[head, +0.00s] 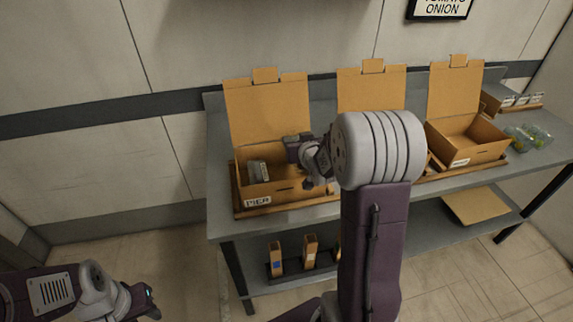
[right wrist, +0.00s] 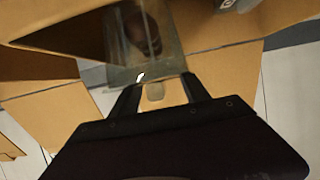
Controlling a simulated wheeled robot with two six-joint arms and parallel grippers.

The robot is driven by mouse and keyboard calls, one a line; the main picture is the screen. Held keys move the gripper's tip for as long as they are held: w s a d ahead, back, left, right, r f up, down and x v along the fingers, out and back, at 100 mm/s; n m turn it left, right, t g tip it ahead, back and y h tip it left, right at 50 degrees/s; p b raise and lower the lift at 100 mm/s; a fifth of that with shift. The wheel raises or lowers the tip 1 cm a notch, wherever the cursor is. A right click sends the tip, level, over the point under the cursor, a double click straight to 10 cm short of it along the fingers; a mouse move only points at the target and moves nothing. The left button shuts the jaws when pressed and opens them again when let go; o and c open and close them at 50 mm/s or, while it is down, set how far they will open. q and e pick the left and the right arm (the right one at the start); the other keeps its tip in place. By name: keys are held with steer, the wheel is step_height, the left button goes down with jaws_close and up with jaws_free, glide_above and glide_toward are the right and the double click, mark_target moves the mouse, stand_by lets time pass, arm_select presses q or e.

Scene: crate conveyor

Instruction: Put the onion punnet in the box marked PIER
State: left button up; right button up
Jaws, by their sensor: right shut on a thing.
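The box marked PIER (head: 257,201) is the left one of the open cardboard boxes on the bench, its lid standing up behind it. My right gripper (head: 308,184) is over the right part of this box. In the right wrist view, my right gripper (right wrist: 160,88) is shut on a clear punnet (right wrist: 172,62) with a brownish round thing inside, apparently the onion punnet. The punnet is hard to make out in the head view. My left gripper (head: 152,302) is low at the left, away from the bench; its jaws are unclear.
A greyish item (head: 259,171) stands inside the PIER box at its left. A middle box (head: 371,90) is mostly behind my right arm; another open box (head: 466,150) is to the right. Clear punnets (head: 528,137) stand at the bench's right end. Cartons (head: 310,251) are on the lower shelf.

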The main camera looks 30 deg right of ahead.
steer(key=shift+w+a+f, duration=0.1)
steer(key=shift+f, duration=0.5)
step_height(320, 180, down, 4)
steer(key=shift+r+b, duration=0.2)
steer(key=shift+b, duration=0.2)
steer(key=shift+f+b, duration=0.25)
steer(key=shift+b, duration=0.05)
steer(key=shift+f+b, duration=0.35)
steer(key=shift+f, duration=0.05)
steer(key=o, duration=1.4)
steer(key=shift+r, duration=0.1)
